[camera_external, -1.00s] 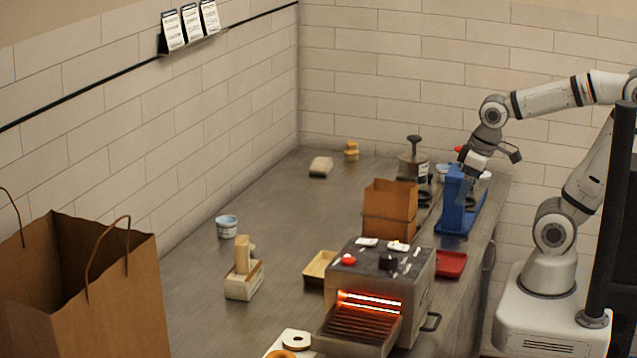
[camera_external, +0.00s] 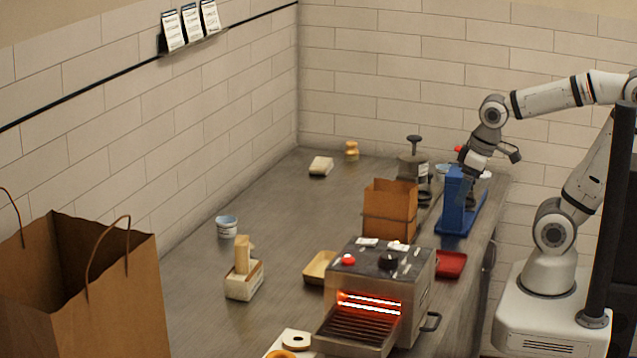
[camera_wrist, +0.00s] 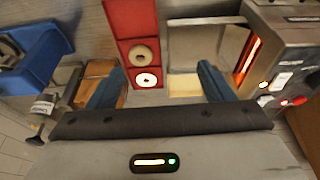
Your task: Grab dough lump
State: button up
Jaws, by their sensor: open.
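No dough lump can be told for certain. A pale, rounded block (camera_external: 320,166) lies at the far end of the counter in the external view, but I cannot tell if it is dough. In the wrist view, two pale rings (camera_wrist: 144,54) lie on a long red tray (camera_wrist: 116,18), ahead of and between my fingers. My gripper (camera_external: 470,172) is at the blue stand (camera_external: 455,205), near its top; its tips are partly hidden there. In the wrist view my gripper (camera_wrist: 160,86) is open, its two blue fingers wide apart with nothing held.
A toaster oven (camera_external: 375,262) glows at the front of the counter. A brown paper box (camera_external: 390,210) and a metal pot (camera_external: 413,168) stand left of the blue stand. A large paper bag (camera_external: 100,290) is at front left. The counter's left middle is mostly clear.

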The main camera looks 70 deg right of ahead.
jog(key=shift+c, duration=0.3)
jog(key=n+t+y+b, duration=0.1)
jog(key=n+t+b, duration=0.15)
jog(key=b, duration=0.35)
send_over(252, 240)
jog(key=s, duration=0.3)
jog(key=shift+t, duration=0.25)
jog(key=f, duration=1.5)
jog(key=shift+w+d+f, duration=0.15)
jog(key=shift+d+f, duration=0.1)
jog(key=x, duration=0.2)
jog(key=p+x, duration=0.1)
jog(key=x, duration=0.1)
jog(key=s+x, duration=0.1)
jog(key=x, duration=0.2)
jog(key=shift+f, duration=0.25)
